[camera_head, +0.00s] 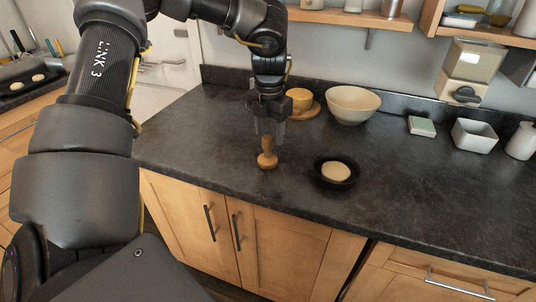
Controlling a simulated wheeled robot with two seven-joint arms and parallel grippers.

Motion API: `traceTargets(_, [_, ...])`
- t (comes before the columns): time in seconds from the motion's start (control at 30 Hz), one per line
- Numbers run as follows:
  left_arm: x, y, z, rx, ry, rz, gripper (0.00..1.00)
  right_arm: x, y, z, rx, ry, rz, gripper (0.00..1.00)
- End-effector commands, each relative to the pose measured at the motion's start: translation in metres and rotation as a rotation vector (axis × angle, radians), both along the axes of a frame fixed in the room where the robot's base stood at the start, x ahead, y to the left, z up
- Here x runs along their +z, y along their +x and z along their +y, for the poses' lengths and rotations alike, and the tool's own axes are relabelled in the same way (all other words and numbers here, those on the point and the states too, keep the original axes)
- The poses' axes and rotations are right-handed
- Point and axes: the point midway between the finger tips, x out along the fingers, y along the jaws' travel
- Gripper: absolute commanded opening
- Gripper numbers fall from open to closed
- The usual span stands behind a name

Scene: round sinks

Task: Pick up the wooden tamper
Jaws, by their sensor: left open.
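The wooden tamper (267,159) stands upright on the dark countertop (213,149), a little back from its front edge. It has a round knob and a wider foot. My left gripper (268,138) points down directly above the tamper, with its fingers at the height of the tamper's top. It is open. I cannot tell whether the fingers touch the tamper or sit around its upper part. My right gripper does not show.
A black bowl (336,183) with a pale round item lies right of the tamper. Behind are a wooden cup (299,100) on a wooden board and a cream bowl (352,104). Counter left of the tamper is clear.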

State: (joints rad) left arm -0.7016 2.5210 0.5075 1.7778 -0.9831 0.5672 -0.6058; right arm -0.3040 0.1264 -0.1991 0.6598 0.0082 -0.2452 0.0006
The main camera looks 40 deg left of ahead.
Motion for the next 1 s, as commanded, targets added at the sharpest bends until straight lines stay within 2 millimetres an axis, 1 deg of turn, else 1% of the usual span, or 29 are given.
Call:
traceTargets(0.07, [-0.004, -0.001, 0.0, 0.001, 0.0, 0.0, 0.54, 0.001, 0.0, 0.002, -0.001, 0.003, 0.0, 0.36])
traceTargets(0.27, [-0.01, -0.002, 0.001, 0.003, -0.001, 0.001, 0.54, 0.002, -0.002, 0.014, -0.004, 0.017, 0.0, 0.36])
traceTargets(0.47, [-0.038, -0.005, 0.002, 0.004, -0.002, 0.005, 0.54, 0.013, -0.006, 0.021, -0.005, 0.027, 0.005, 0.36])
traceTargets(0.5, [-0.044, -0.005, 0.002, 0.003, -0.001, 0.003, 0.54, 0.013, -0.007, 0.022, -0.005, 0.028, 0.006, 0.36])
traceTargets(0.6, [-0.053, -0.004, 0.002, 0.002, -0.001, 0.0, 0.54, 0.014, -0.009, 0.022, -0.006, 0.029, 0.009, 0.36])
traceTargets(0.7, [-0.057, -0.004, 0.002, 0.002, -0.001, -0.001, 0.54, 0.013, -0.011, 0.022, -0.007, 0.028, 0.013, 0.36])
traceTargets(0.87, [-0.058, -0.004, 0.002, 0.003, 0.0, -0.002, 0.54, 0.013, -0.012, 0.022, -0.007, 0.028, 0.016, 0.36])
traceTargets(0.9, [-0.058, -0.004, 0.002, 0.003, 0.0, -0.002, 0.52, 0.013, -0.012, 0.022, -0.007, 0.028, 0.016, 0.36])
traceTargets(1.0, [-0.058, -0.004, 0.002, 0.003, 0.0, -0.002, 0.39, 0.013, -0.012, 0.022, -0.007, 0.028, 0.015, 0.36])
